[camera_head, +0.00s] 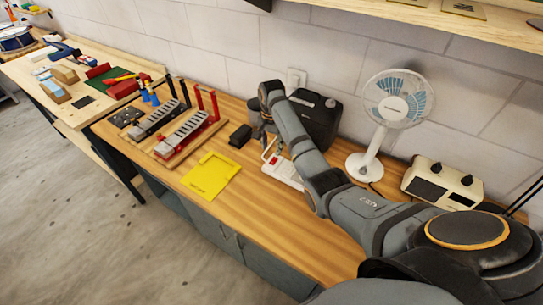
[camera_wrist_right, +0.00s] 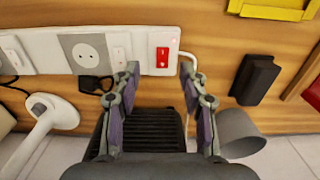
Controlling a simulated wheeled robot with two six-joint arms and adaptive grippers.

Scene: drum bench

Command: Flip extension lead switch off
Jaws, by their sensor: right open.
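The white extension lead (camera_head: 285,173) lies on the wooden bench, partly hidden by my right arm in the head view. In the right wrist view the lead (camera_wrist_right: 45,50) runs along the top left, with a round grey socket (camera_wrist_right: 90,48) and small white switches. A red rocker switch (camera_wrist_right: 162,57) sits at its right end. My right gripper (camera_wrist_right: 159,80) is open and empty, its two fingers on either side of the red switch's line, just below it in the picture. I see no clear contact with the switch. My left gripper is out of view.
A black case (camera_head: 318,120) stands behind the lead, with a white fan (camera_head: 372,160) to its right. A dark block (camera_head: 240,136) and a yellow sheet (camera_head: 211,175) lie left of the lead. A white cord (camera_wrist_right: 184,75) runs near the right finger.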

